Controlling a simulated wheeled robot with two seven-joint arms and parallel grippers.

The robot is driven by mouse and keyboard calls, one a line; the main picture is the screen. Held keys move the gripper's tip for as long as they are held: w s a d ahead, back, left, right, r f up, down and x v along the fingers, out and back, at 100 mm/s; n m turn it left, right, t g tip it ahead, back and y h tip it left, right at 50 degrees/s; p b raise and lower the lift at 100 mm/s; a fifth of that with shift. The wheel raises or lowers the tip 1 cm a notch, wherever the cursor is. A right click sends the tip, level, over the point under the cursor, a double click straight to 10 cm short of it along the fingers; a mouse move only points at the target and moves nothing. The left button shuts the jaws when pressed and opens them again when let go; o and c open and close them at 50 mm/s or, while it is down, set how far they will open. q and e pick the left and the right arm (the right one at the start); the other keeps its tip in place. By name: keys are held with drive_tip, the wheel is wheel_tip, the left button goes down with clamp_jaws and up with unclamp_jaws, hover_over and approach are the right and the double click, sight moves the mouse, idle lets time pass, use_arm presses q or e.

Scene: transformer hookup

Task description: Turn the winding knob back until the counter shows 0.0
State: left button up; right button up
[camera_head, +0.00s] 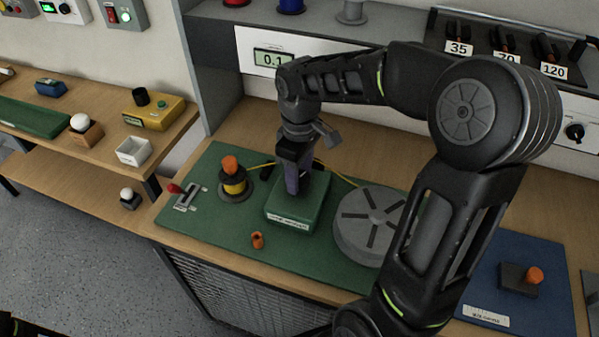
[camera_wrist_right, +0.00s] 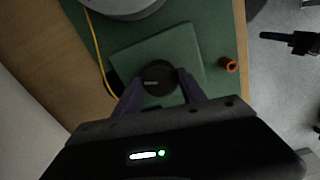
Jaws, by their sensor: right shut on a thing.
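The counter display (camera_head: 274,60) on the back wall reads 0.1. A green box (camera_head: 298,206) with a white label stands on the green mat. In the right wrist view the black round winding knob (camera_wrist_right: 159,78) with a pale mark sits on top of this box (camera_wrist_right: 125,55). My right gripper (camera_head: 297,180) points down over the box; in the right wrist view its two fingers (camera_wrist_right: 160,88) are shut on the knob, one on each side. In the head view the gripper hides the knob. My left gripper is not in view.
A spool of yellow wire (camera_head: 236,184) with an orange top stands left of the box, beside a red-handled lever (camera_head: 182,192). A grey slotted disc (camera_head: 369,222) stands close on the right. A small orange piece (camera_head: 257,240) lies in front.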

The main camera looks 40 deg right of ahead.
idle(0.4)
drive_tip(key=o, duration=1.4)
drive_tip(key=shift+c, duration=0.2)
wheel_tip(320, 180, up, 8)
drive_tip(key=shift+f+b, duration=0.1)
drive_tip(key=shift+b, duration=0.25)
